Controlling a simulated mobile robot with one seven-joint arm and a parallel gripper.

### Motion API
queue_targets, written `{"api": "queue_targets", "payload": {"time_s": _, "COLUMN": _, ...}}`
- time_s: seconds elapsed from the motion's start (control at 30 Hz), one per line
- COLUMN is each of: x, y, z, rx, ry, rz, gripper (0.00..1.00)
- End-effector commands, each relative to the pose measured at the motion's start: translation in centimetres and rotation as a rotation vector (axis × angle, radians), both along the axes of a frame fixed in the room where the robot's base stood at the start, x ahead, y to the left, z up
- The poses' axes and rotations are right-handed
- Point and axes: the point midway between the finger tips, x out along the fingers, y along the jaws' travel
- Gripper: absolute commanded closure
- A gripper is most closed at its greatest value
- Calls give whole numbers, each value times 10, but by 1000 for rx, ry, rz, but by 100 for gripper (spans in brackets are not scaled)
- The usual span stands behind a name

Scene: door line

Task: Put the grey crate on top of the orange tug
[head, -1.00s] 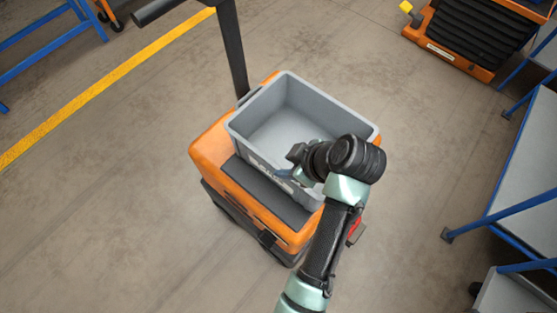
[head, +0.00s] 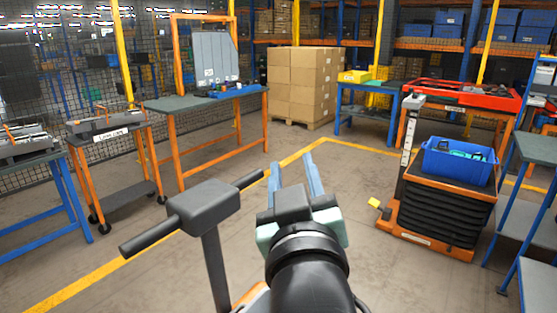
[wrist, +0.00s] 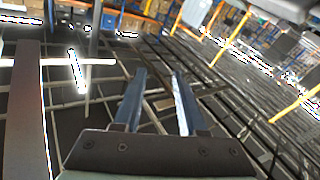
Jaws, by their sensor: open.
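The orange tug is mostly below the head view; its dark T-shaped handle (head: 205,208) and post stand just left of my arm, and a sliver of its orange body (head: 250,297) shows at the bottom edge. The grey crate is not visible in either current view. My gripper (head: 294,178) is raised and points forward, away from me, to the right of the tug's handle. Its two blue fingers are spread apart with nothing between them. They also show apart and empty in the wrist view (wrist: 158,85).
A blue bin (head: 458,162) sits on a black-and-orange cart (head: 430,215) at right. Workbenches (head: 205,103) stand at left and back. Stacked cartons (head: 305,85) are behind. Open floor lies ahead, crossed by a yellow line.

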Motion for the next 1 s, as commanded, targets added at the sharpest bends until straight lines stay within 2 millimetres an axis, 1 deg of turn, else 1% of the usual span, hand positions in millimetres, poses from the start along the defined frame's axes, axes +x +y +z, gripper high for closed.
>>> {"api": "queue_targets", "payload": {"time_s": 0.03, "x": -18, "y": 2, "z": 46, "rx": 53, "ry": -140, "rz": -4, "gripper": 59}}
{"api": "queue_targets", "payload": {"time_s": 0.07, "x": -30, "y": 4, "z": 71, "rx": 88, "ry": -217, "rz": -3, "gripper": 59}}
{"api": "queue_targets", "payload": {"time_s": 0.1, "x": -47, "y": 6, "z": 99, "rx": 129, "ry": -312, "rz": 6, "gripper": 59}}
{"api": "queue_targets", "payload": {"time_s": 0.2, "x": -88, "y": 12, "z": 151, "rx": 212, "ry": -504, "rz": 44, "gripper": 59}}
{"api": "queue_targets", "payload": {"time_s": 0.3, "x": -118, "y": 16, "z": 181, "rx": 264, "ry": -627, "rz": 82, "gripper": 59}}
{"api": "queue_targets", "payload": {"time_s": 0.4, "x": -133, "y": 18, "z": 193, "rx": 287, "ry": -684, "rz": 101, "gripper": 59}}
{"api": "queue_targets", "payload": {"time_s": 0.43, "x": -135, "y": 18, "z": 195, "rx": 291, "ry": -690, "rz": 105, "gripper": 59}}
{"api": "queue_targets", "payload": {"time_s": 0.77, "x": -135, "y": 18, "z": 197, "rx": 292, "ry": -691, "rz": 106, "gripper": 59}}
{"api": "queue_targets", "payload": {"time_s": 0.87, "x": -135, "y": 18, "z": 208, "rx": 292, "ry": -690, "rz": 106, "gripper": 59}}
{"api": "queue_targets", "payload": {"time_s": 0.97, "x": -134, "y": 18, "z": 227, "rx": 292, "ry": -690, "rz": 106, "gripper": 59}}
{"api": "queue_targets", "payload": {"time_s": 1.0, "x": -134, "y": 18, "z": 237, "rx": 292, "ry": -689, "rz": 106, "gripper": 59}}
